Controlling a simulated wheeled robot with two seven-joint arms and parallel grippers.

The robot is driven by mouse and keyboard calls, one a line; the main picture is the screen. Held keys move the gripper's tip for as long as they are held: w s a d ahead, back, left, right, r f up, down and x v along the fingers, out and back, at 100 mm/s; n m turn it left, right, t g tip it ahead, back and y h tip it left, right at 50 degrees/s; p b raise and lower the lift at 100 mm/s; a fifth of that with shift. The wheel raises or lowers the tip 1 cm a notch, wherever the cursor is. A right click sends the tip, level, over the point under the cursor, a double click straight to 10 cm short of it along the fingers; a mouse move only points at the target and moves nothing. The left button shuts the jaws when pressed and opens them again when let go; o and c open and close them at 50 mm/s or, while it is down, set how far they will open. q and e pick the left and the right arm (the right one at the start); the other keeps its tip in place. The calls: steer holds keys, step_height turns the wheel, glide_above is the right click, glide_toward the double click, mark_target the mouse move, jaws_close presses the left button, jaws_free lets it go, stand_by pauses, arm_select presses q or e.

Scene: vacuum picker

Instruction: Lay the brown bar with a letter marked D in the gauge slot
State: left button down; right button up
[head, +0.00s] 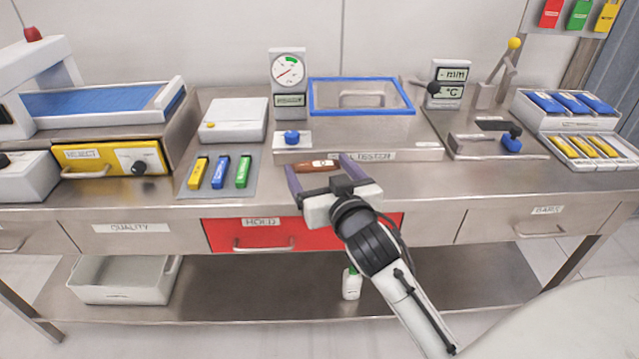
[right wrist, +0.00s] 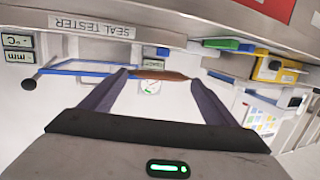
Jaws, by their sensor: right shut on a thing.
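My right gripper (head: 320,170) is shut on the brown bar (head: 318,166), holding it lengthwise between its dark fingertips in front of the seal tester (head: 360,156). The bar carries a pale mark too small to read. In the right wrist view the brown bar (right wrist: 162,75) spans the gap between the fingertips (right wrist: 162,80). A metal fixture at the right has a dark recess (head: 494,125) and a blue knob (head: 511,143); I cannot tell for sure that this is the gauge slot. My left gripper is not in view.
Yellow, blue and green bars (head: 220,172) lie on a grey mat at left. Bar trays (head: 570,125) stand far right. The front counter strip right of my gripper is clear.

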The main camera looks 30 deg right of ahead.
mark_target(324, 185)
steer(key=shift+m+h, duration=0.4)
steer(key=shift+h, duration=0.2)
steer(key=w+d+r, duration=0.2)
steer(key=w+d, duration=0.1)
steer(key=shift+w+d+r, duration=0.1)
steer(key=shift+w, duration=0.05)
step_height(324, 185, down, 10)
steer(key=shift+r+b, duration=0.15)
steer(key=shift+b, duration=0.35)
steer(key=o, duration=1)
